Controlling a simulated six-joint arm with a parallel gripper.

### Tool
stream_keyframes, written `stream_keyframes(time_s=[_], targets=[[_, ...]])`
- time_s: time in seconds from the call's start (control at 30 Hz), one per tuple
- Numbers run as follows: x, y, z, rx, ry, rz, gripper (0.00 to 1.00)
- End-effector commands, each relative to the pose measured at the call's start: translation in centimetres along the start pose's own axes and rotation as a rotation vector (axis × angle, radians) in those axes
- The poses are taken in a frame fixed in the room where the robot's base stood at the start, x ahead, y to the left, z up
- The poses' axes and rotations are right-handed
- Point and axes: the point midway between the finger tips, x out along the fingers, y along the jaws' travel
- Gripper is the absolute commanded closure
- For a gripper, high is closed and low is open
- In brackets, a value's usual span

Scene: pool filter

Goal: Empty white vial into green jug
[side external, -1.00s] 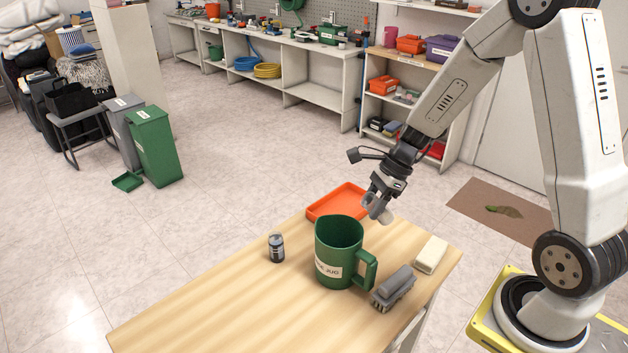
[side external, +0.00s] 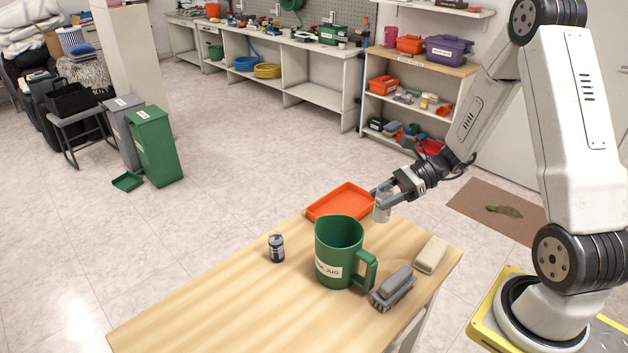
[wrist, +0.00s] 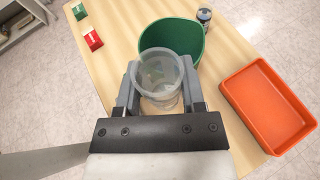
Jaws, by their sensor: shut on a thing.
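My gripper (side external: 386,196) is shut on the clear, whitish vial (side external: 382,212), which stands roughly upright between the fingers. In the wrist view the vial (wrist: 160,78) shows its open round mouth, with the gripper fingers (wrist: 160,92) on both sides. I cannot tell clearly what is inside it. The green jug (side external: 338,250), with a white label and a handle on its right, stands upright on the table. The vial is held above and behind the jug, apart from it. In the wrist view the jug (wrist: 185,38) is just beyond the vial and partly hidden by it.
An orange tray (side external: 341,203) lies behind the jug. A small dark can (side external: 277,248) stands left of it. The wooden table's front left (side external: 210,310) is clear.

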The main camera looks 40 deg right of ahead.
Motion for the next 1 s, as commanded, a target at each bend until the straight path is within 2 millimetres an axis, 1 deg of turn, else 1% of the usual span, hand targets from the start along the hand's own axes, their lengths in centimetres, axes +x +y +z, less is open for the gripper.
stream_keyframes(time_s=[0.23,0.37,1.0], targets=[[-0.1,0.0,0.1,-0.001,0.004,0.001,1.0],[-0.7,0.0,0.2,-0.001,0.005,0.001,1.0],[-5.8,0.6,1.3,-0.001,0.006,0.0,1.0]])
